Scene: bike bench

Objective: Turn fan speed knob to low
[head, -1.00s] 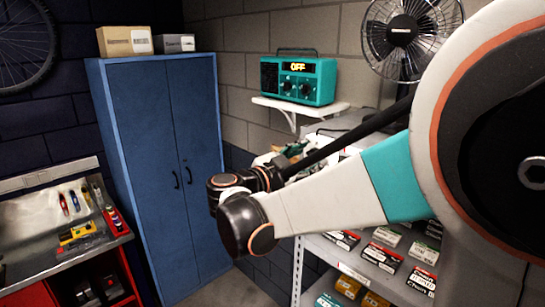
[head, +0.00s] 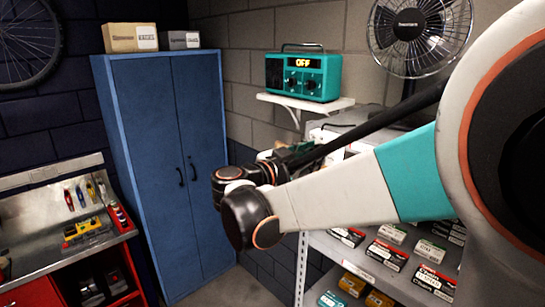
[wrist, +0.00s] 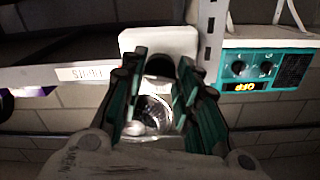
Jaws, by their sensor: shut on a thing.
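The black fan (head: 420,30) stands at the upper right in the head view, its base and speed knob hidden behind my arm. My gripper (head: 290,153) shows only partly there, behind my forearm at the shelf. In the wrist view my gripper (wrist: 161,66) has its two green-and-black fingers on either side of a dark round knob-like part (wrist: 160,66). It is shut on that part, in front of a pale block (wrist: 130,40). The knob's marking and setting cannot be read. A shiny round object shows between the fingers, unclear what it is.
A teal radio (head: 303,75) reading "OFF" sits on a small wall shelf (head: 300,101); it appears upside down in the wrist view (wrist: 268,72). A metal shelf with several small boxes (head: 388,254) lies below my arm. A blue cabinet (head: 160,160) and a workbench (head: 80,245) are at left.

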